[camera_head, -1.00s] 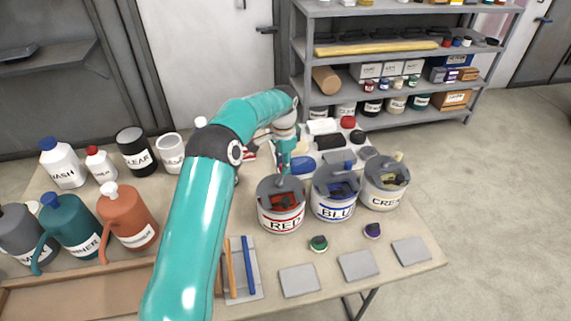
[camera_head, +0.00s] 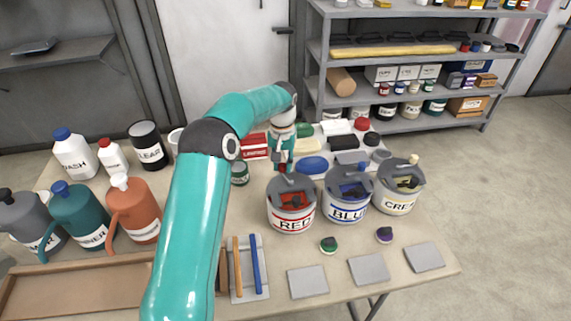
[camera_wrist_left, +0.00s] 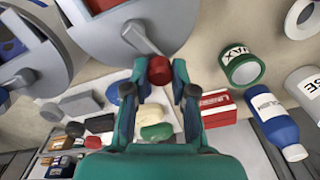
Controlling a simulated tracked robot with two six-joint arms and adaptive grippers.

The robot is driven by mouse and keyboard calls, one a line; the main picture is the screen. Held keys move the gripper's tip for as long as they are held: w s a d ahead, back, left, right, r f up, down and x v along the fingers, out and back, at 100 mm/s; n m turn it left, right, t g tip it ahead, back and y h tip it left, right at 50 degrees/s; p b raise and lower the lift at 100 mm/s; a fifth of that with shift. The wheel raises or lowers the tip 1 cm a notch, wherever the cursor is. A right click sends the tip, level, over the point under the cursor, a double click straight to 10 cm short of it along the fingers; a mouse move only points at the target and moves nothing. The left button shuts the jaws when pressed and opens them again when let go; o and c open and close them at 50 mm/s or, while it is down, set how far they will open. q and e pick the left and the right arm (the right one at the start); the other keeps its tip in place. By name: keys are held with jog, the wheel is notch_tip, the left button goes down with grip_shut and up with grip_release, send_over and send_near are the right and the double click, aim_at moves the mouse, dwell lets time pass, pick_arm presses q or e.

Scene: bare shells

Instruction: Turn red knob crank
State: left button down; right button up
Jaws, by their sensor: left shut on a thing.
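The pot labelled RED (camera_head: 291,218) stands on the table, with a grey lid and red contents showing through its opening. Its red knob (camera_wrist_left: 160,69) shows in the left wrist view, on a grey crank arm that reaches out over the lid's edge. My left gripper (camera_wrist_left: 161,84) has a finger on each side of this knob and is shut on it. In the head view my left gripper (camera_head: 282,166) is behind the RED pot, pointing down, and its fingers partly hide the knob. My right gripper is in neither current view.
The BLUE pot (camera_head: 348,206) and a cream pot (camera_head: 398,198) stand right of the RED pot. A green can (camera_head: 240,173) and a red box (camera_head: 255,146) are close to my left gripper. Jugs and bottles crowd the left side. Grey pads lie along the front.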

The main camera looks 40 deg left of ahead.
aim_at(280, 166)
pick_arm(q)
jog(key=shift+s+a+n+b, duration=0.1)
jog(key=shift+s+n+b, duration=0.15)
jog(key=shift+n, duration=0.45)
jog(key=shift+s+a+n+b, duration=0.1)
jog(key=shift+s+n+b, duration=0.1)
jog(key=shift+n, duration=0.5)
jog(key=c, duration=0.9)
grip_release()
jog(key=shift+d, duration=0.1)
jog(key=shift+c, duration=0.2)
notch_tip(280, 166, up, 12)
